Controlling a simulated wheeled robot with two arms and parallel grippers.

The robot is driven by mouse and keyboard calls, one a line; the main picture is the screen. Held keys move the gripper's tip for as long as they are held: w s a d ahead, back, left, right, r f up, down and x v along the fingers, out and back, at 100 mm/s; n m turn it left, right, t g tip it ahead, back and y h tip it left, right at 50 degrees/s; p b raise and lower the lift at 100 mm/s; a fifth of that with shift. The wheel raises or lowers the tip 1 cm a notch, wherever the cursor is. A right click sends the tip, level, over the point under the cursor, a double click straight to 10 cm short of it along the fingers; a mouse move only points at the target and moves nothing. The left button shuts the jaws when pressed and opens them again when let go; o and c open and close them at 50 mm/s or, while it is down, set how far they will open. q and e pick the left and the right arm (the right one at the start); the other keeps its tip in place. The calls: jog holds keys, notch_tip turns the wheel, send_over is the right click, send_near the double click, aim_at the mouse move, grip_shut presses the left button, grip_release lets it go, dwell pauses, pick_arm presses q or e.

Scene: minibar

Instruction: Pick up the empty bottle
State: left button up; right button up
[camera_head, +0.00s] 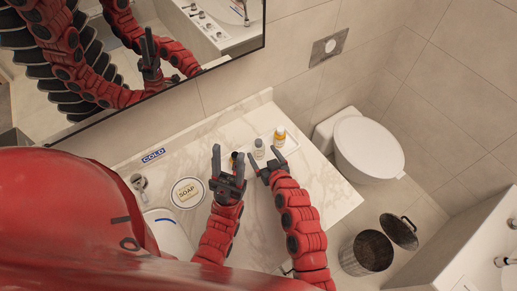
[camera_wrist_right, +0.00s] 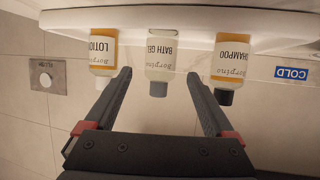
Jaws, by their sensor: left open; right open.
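Three small bottles stand in a row on the counter, upside down in the right wrist view. The middle one, labelled BATH GEL (camera_wrist_right: 160,62), looks pale and clear, as if empty, with a grey cap; it also shows in the head view (camera_head: 258,148). The lotion bottle (camera_wrist_right: 103,50) and shampoo bottle (camera_wrist_right: 232,58) on either side show orange contents. My right gripper (camera_head: 264,164) is open and faces the row; its fingers (camera_wrist_right: 158,84) point to either side of the bath gel bottle without gripping it. My left gripper (camera_head: 228,163) is open and empty, partly hiding the shampoo bottle.
A round soap dish (camera_head: 187,193) and the sink tap (camera_head: 139,183) lie left on the marble counter (camera_head: 320,190). A COLD sign (camera_head: 153,156) is at the back edge. The mirror (camera_head: 225,50) rises behind. A toilet (camera_head: 368,148) and bin (camera_head: 367,252) stand to the right.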

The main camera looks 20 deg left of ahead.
aim_at(261, 151)
jog(key=x, duration=0.4)
jog(key=shift+w+a, duration=0.2)
jog(key=c, duration=1.4)
